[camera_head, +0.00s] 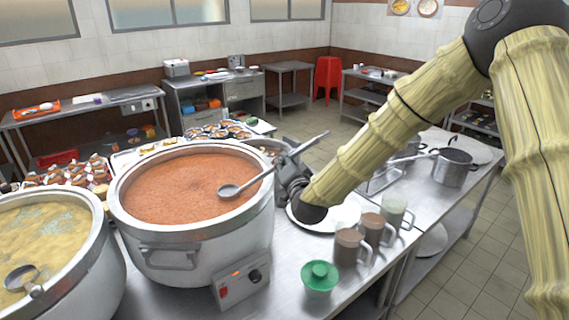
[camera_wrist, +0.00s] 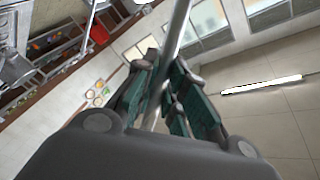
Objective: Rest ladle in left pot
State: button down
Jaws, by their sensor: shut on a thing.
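A metal ladle (camera_head: 231,190) is held by its handle in my gripper (camera_head: 284,160). Its bowl hangs over the orange-brown congee in the nearer-centre pot (camera_head: 195,258), at the right part of the opening; whether it touches the congee I cannot tell. In the wrist view, the ladle's handle (camera_wrist: 177,45) runs between the green finger pads of my gripper (camera_wrist: 163,95), which is shut on it. The left pot (camera_head: 92,265) holds yellowish congee, and another ladle (camera_head: 22,279) rests in it at the lower left.
A control box (camera_head: 241,281) is on the front of the centre pot. A white plate (camera_head: 345,212) lies beneath my arm.

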jog(key=c, duration=1.4)
grip_release()
jog(key=v, duration=1.2)
